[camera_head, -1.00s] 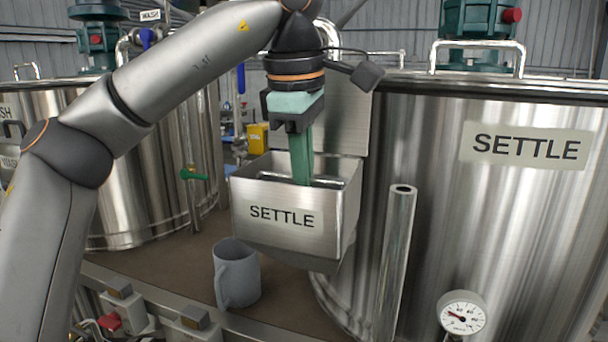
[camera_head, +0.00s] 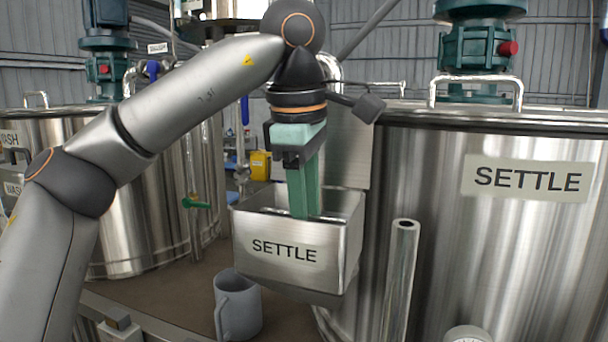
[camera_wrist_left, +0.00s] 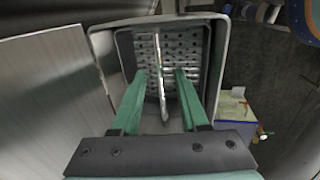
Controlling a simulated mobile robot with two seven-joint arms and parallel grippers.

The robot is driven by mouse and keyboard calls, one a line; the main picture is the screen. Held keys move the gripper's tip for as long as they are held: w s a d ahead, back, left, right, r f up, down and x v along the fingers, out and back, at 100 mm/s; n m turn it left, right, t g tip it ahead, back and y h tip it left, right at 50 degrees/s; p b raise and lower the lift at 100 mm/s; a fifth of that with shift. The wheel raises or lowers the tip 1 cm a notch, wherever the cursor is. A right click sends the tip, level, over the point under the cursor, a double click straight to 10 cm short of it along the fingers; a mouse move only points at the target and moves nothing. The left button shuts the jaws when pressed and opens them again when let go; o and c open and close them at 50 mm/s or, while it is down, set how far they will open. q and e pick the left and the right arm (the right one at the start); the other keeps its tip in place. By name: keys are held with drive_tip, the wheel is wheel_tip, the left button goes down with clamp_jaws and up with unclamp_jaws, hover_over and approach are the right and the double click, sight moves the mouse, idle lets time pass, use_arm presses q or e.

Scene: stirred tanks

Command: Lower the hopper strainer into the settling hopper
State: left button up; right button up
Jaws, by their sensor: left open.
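The settling hopper (camera_head: 290,270) is an open steel box labelled SETTLE on the front of the settle tank. In the left wrist view the hopper (camera_wrist_left: 220,60) surrounds the hopper strainer (camera_wrist_left: 188,58), a perforated metal piece with a thin upright-edged bar, its handle (camera_wrist_left: 161,90). The strainer sits inside the hopper walls; its depth and seating are hard to tell. My left gripper (camera_head: 304,213) points down into the hopper mouth. In the wrist view its green fingers (camera_wrist_left: 160,72) are open on either side of the handle, with gaps. My right gripper is not in view.
The settle tank (camera_head: 500,250) stands close on the right, with a vertical pipe (camera_head: 401,280) in front. A grey mug (camera_head: 240,308) stands below the hopper. Another steel tank (camera_head: 130,220) is at left. A green-handled valve (camera_head: 195,203) is behind my arm.

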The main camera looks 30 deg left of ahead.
use_arm(q)
wheel_tip(320, 180, up, 12)
drive_tip(key=s+p, duration=0.2)
drive_tip(key=shift+s+d, duration=0.15)
drive_tip(key=shift+d, duration=0.1)
drive_tip(key=shift+f, duration=0.1)
idle(0.4)
